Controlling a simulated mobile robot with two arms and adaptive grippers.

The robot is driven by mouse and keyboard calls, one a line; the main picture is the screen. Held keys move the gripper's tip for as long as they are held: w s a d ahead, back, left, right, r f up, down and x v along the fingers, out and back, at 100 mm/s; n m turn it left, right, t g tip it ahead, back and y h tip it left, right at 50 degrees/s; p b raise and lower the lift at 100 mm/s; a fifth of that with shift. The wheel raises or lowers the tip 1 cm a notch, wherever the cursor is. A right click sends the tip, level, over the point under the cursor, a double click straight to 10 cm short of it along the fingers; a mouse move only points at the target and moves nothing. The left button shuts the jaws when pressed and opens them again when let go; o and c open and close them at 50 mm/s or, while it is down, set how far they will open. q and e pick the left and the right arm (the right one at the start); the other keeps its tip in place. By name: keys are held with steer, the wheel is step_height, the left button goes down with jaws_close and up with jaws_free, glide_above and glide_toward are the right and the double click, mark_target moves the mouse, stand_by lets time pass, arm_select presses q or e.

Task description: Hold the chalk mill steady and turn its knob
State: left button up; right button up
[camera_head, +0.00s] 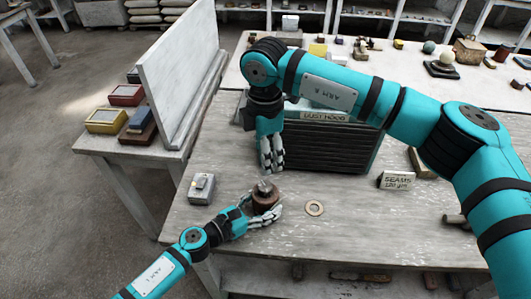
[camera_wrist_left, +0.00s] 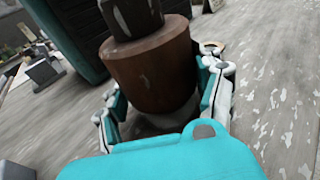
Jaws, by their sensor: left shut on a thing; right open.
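In the left wrist view the brown body (camera_wrist_left: 152,75) and the dark knob (camera_wrist_left: 132,16) fill the upper middle; the top of the knob is cut off. My left gripper (camera_head: 264,211) is shut around the body from the front, with a finger on each side. My right gripper (camera_head: 272,170) points down just behind and above the knob, open and apart from it.
A black ribbed box labelled "DUST HOOD" (camera_head: 325,145) stands behind the right gripper. A small grey box (camera_head: 201,188) is left of the mill, a pale ring (camera_head: 314,208) right of it. A "SEAMS" sign (camera_head: 397,181) stands farther right. A white panel (camera_head: 183,70) rises at left.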

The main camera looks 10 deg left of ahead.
arm_select(q)
steer(key=o, duration=1.2)
steer(key=shift+o, duration=0.3)
steer(key=shift+v, duration=3.55)
steer(key=shift+f, duration=0.1)
steer(key=v, duration=1.2)
